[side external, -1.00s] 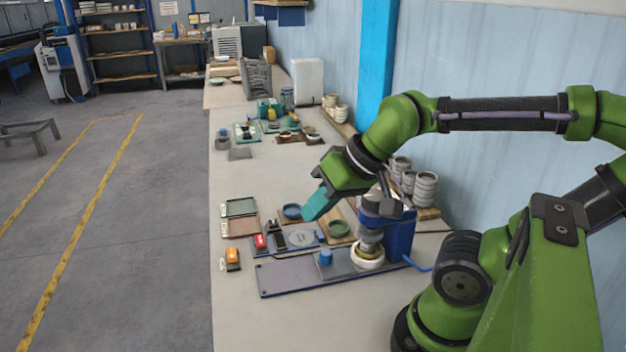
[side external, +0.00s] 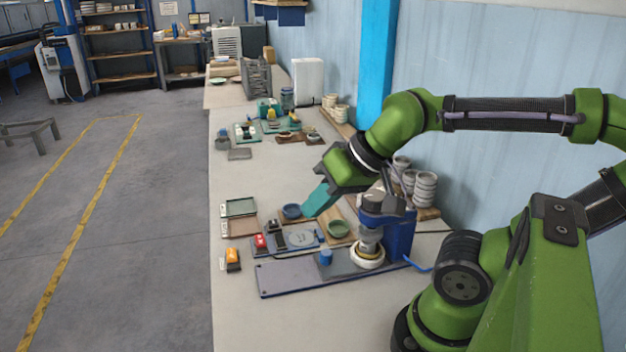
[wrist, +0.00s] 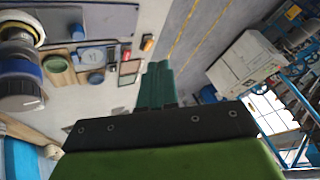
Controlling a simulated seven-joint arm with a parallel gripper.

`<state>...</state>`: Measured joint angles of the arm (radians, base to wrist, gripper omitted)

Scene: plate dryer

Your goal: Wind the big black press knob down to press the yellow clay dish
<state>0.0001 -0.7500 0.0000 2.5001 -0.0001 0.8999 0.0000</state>
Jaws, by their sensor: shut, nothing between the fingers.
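The press stands near the wall side of the bench, with a blue frame (side external: 400,238) and its big black knob (side external: 384,203) on top. The knob also shows at the left of the wrist view (wrist: 20,97). Below it, a round pale holder (side external: 367,258) sits under the press head, with a yellowish rim, likely the clay dish (wrist: 18,32), partly hidden. My gripper (side external: 308,211) has teal fingers that are shut and empty. It is beyond the press and left of the knob, apart from it. The fingers also show in the wrist view (wrist: 157,74).
A dark base plate (side external: 295,280) carries a small blue cylinder (side external: 325,257). A blue bowl (side external: 292,211) and a green bowl (side external: 338,228) stand near my fingers. Stacked pale cups (side external: 425,187) are behind the press.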

